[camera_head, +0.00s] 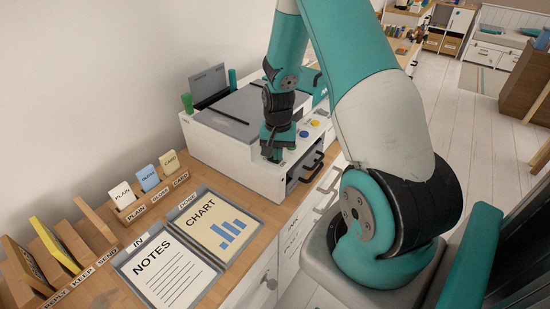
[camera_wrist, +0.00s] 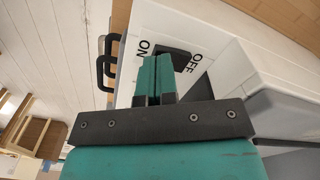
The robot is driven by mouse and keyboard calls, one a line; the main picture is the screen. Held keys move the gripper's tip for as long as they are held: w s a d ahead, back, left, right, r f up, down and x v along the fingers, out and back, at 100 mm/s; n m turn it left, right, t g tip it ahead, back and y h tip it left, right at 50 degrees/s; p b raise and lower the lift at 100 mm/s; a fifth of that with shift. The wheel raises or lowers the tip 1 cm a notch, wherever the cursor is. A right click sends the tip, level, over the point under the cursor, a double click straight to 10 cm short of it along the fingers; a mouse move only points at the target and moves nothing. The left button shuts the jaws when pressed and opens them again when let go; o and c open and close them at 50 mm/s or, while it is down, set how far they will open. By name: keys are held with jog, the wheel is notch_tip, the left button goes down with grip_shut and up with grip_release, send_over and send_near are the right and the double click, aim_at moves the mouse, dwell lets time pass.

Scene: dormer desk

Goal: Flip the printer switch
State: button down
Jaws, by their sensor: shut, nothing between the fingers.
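The white and grey printer (camera_head: 212,146) stands on the wooden desk. In the wrist view, its black switch (camera_wrist: 180,60) sits on the white panel (camera_wrist: 200,25) between the printed words ON and OFF. My gripper (camera_wrist: 154,62) is shut and empty, with its teal fingertips at the ON side of the switch, overlapping its edge. I cannot tell whether they touch it, or which way the switch is tilted. In the head view, my gripper (camera_head: 271,158) points down at the printer's front corner and hides the switch.
Yellow and blue buttons (camera_head: 315,123) lie on the printer's top right of my gripper. Black handles (camera_head: 312,171) stick out at its front. A NOTES tray (camera_head: 215,284), a CHART tray (camera_head: 252,235) and card holders (camera_head: 127,211) stand on the desk at left.

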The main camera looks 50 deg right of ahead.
jog(key=shift+f, duration=0.3)
notch_tip(320, 180, up, 7)
jog(key=p, duration=0.5)
jog(key=shift+r, duration=0.1)
dwell(0.7)
jog(key=s+a+r+n+t+y, duration=0.1)
jog(key=a+r+n, duration=0.4)
jog(key=a+r, duration=0.45)
jog(key=s+a+r+n+y, duration=0.15)
jog(key=a+r+n, duration=0.25)
jog(key=a+r, duration=0.55)
jog(key=s+a+r+n+y, duration=0.1)
jog(key=s+a+r+n, duration=0.1)
jog(key=s+a+n, duration=0.2)
jog(key=s+a+r+n+g, duration=0.1)
jog(key=s+a+n, duration=0.3)
jog(key=s+a, duration=0.5)
jog(key=shift+s+r+n+y, duration=0.35)
jog(key=shift+s+r, duration=0.45)
jog(key=shift+s, duration=0.3)
